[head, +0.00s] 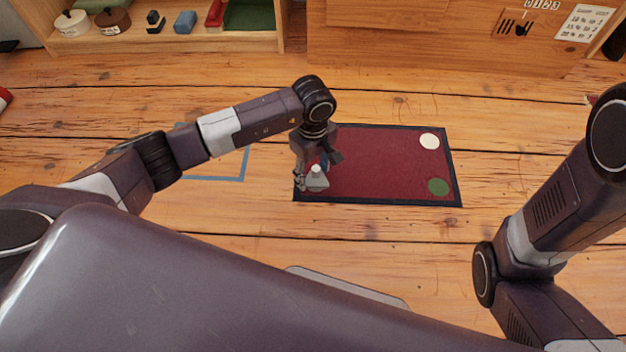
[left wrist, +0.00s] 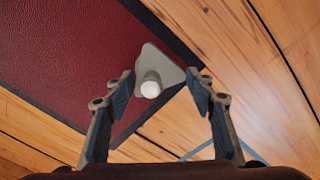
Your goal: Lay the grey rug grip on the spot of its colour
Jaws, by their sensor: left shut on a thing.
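The grey rug grip (head: 317,184) is a flat, roughly triangular plate with a white knob. It is at the near-left corner of the dark red rug (head: 380,160); I cannot tell whether it touches the rug. A cream spot (head: 429,141) and a green spot (head: 438,187) lie at the rug's right corners. No grey spot shows. My right gripper is out of view.
A blue outline (head: 245,165) is marked on the wooden floor left of the rug, partly behind my left arm. A low shelf (head: 180,42) with pots and small items and a wooden cabinet (head: 440,40) stand at the back. Floor around the rug is mostly clear.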

